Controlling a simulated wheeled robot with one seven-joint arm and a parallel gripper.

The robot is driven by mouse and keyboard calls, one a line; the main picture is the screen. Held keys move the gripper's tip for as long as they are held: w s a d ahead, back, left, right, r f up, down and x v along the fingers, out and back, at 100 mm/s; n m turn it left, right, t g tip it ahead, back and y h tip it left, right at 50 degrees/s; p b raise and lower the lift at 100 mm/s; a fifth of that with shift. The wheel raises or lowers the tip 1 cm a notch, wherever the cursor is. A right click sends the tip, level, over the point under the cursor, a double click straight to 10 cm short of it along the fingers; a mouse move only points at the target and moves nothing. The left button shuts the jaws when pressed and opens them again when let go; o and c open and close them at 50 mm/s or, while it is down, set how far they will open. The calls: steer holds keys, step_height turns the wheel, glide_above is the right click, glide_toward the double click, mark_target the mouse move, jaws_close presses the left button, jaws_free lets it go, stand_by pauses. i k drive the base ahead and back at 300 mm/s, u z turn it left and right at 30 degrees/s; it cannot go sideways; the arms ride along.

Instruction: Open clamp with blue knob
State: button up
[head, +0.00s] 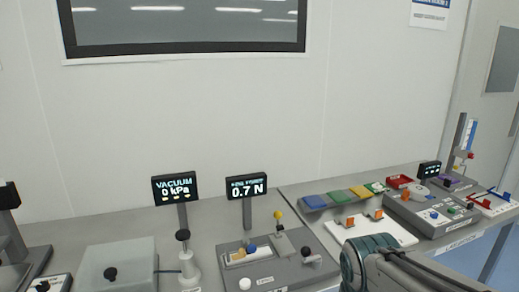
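A small blue knob (251,248) sits on a grey fixture (290,267) below the "0.7 N" display, beside a yellowish strip. Another small blue knob (434,214) is on the grey panel at the right. Which of the two belongs to the clamp, and whether the clamp is open or closed, I cannot tell at this size. My arm, teal and grey, reaches in from the bottom right, to the right of the grey fixture. Its gripper does not show.
The fixture also carries a yellow-topped lever (278,215), a black-knobbed lever (306,252) and a white knob (245,284). The "VACUUM 0 kPa" display (175,188) stands to its left. Colored blocks and a white plate with orange pieces (376,214) lie to the right.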

mark_target(251, 248)
steer(key=z, duration=1.25)
steer(key=k, duration=0.9)
steer(key=u, duration=1.2)
steer(key=i, duration=0.5)
steer(key=u, duration=0.05)
